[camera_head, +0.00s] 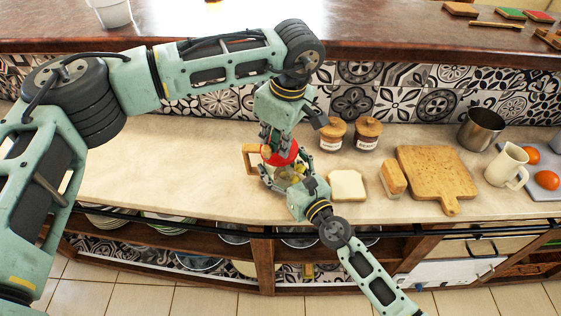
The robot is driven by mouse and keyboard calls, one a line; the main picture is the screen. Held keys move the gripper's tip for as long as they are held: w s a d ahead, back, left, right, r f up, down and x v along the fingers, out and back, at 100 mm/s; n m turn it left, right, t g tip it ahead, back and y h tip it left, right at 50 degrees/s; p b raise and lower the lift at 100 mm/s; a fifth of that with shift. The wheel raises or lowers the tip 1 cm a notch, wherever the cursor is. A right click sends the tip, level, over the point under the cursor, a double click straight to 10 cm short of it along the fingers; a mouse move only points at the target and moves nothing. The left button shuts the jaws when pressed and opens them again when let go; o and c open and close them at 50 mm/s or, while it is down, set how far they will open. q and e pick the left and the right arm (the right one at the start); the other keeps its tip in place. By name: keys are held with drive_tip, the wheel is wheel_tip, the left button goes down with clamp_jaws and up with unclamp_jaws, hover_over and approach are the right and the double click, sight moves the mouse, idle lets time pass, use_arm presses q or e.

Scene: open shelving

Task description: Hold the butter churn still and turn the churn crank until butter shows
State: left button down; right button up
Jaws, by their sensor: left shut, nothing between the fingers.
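The butter churn (290,172) stands on the counter, a glass jar with a red lid (283,157) and pale yellowish contents low inside. A wooden handle (249,158) sticks out at its left. My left gripper (272,148) points down at the lid from above; it is shut with nothing between its fingers. It hides most of the churn crank. My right gripper (287,180) reaches in from the front right, with its fingers on both sides of the jar, seemingly closed on it. Whether butter shows inside is too small to tell.
Two lidded jars (333,134) stand behind, right of the churn. A bread slice (347,184), a small loaf (393,178), a cutting board (437,172), a metal pot (481,128) and a white pitcher (506,165) stand rightward. The counter (165,165) at left is clear.

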use_arm(q)
drive_tip(key=d+n+g, duration=0.2)
drive_tip(key=d+n, duration=0.6)
drive_tip(key=n, duration=0.2)
drive_tip(key=shift+w, duration=0.15)
idle(1.6)
drive_tip(key=c, duration=2.4)
unclamp_jaws()
drive_tip(key=shift+c, duration=0.2)
drive_tip(key=o, duration=1.1)
drive_tip(key=shift+r, duration=3.5)
